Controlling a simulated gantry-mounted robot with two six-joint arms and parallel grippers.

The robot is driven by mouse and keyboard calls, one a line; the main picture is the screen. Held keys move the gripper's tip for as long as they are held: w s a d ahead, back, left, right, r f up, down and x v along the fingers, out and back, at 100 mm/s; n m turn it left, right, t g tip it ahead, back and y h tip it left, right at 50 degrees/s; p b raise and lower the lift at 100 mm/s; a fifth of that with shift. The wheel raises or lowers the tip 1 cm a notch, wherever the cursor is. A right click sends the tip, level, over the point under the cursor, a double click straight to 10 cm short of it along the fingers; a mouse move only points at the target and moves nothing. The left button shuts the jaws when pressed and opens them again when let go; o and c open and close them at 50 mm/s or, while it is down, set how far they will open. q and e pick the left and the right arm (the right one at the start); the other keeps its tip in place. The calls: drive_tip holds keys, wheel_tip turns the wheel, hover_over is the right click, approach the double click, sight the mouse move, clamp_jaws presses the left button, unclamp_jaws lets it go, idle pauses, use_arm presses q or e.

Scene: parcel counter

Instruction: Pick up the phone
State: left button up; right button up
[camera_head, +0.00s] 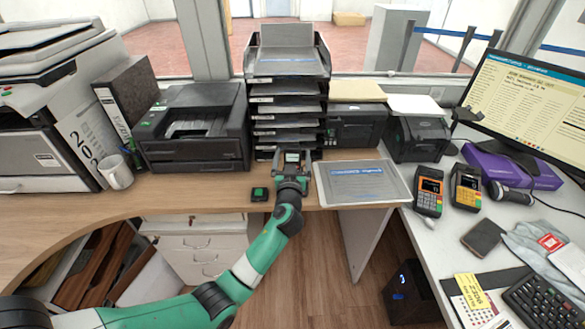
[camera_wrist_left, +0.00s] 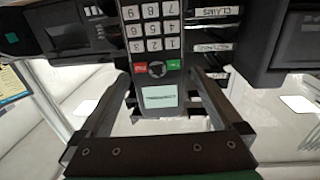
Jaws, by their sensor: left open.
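A dark handset with a number keypad, red and green keys and a small lit display, which looks like the phone (camera_wrist_left: 158,70), is in the left wrist view. It also shows in the camera_head view (camera_head: 292,157) in front of the stacked trays, partly hidden by my gripper. My left gripper (camera_head: 291,168) is open, its fingers (camera_wrist_left: 163,82) on either side of the handset, with a visible gap at each side. Contact is not seen. A flat dark object (camera_head: 482,237), possibly a wallet or smartphone, lies on the right counter. My right gripper is not in view.
The stacked trays (camera_head: 286,95) stand behind the handset, with a printer (camera_head: 193,128) at left. A small black-and-green box (camera_head: 259,194) sits left of my gripper. A clear-covered document (camera_head: 361,183) lies right. Two card terminals (camera_head: 428,192) (camera_head: 465,188) stand farther right.

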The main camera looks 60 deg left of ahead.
sight(293, 147)
use_arm(q)
clamp_jaws()
idle(0.3)
drive_tip(key=shift+r+p, duration=0.4)
drive_tip(key=shift+r, duration=0.25)
wheel_tip(293, 147, up, 3)
drive_tip(key=shift+f+p, duration=0.1)
drive_tip(key=shift+p, duration=0.8)
drive_tip(key=s+d+r+p, duration=0.9)
drive_tip(key=s+p, duration=0.1)
drive_tip(key=shift+s+d, duration=0.2)
drive_tip(key=shift+d, duration=0.05)
